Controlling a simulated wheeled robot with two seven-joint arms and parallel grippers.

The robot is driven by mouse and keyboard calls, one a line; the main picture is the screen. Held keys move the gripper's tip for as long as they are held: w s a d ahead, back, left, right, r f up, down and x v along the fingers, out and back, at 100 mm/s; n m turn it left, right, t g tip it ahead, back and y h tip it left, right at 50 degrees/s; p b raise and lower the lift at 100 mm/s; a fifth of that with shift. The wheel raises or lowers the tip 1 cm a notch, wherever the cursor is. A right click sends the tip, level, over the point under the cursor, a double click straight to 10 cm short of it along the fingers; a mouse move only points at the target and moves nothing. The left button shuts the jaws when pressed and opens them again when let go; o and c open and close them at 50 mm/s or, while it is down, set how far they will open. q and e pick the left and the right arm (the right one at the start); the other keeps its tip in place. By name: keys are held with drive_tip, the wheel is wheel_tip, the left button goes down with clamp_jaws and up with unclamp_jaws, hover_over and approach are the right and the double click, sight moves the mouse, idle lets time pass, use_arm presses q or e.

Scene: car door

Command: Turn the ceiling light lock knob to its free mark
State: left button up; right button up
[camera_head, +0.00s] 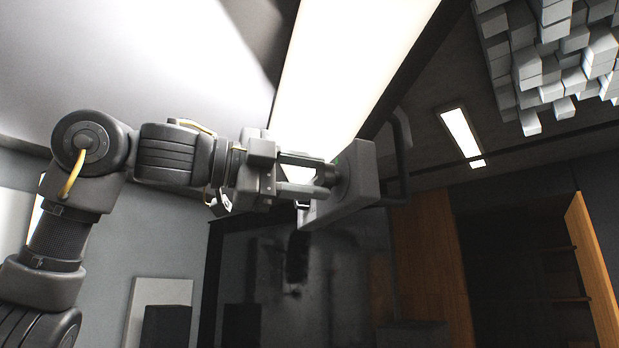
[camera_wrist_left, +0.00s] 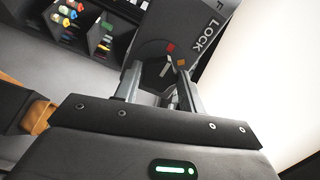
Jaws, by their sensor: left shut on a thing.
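The lock box (camera_head: 352,182) is a grey block beside the bright ceiling light (camera_head: 345,60). Its dark round knob (camera_head: 328,175) faces my left gripper (camera_head: 318,176), which is shut on it. A small green mark shows on the box at the knob's upper edge. In the left wrist view the knob (camera_wrist_left: 157,76) sits between the two fingers (camera_wrist_left: 160,90), partly hidden by them. A white pointer line shows on the knob. Red and orange marks and the printed word LOCK (camera_wrist_left: 200,36) show on the box (camera_wrist_left: 185,30). My right gripper is out of view.
A dark curved bracket (camera_head: 403,150) stands just right of the box. Grey blocks (camera_head: 550,60) hang from the ceiling at upper right. A wooden cabinet (camera_head: 430,270) stands below right. A shelf with coloured items (camera_wrist_left: 85,25) shows in the left wrist view.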

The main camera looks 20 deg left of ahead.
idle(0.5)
use_arm(q)
drive_tip(key=o, duration=1)
drive_tip(key=shift+c, duration=0.2)
drive_tip(key=shift+s+a, duration=0.2)
drive_tip(key=shift+a, duration=0.05)
drive_tip(key=b+v, duration=0.2)
drive_tip(key=v, duration=0.8)
drive_tip(key=shift+b, duration=0.4)
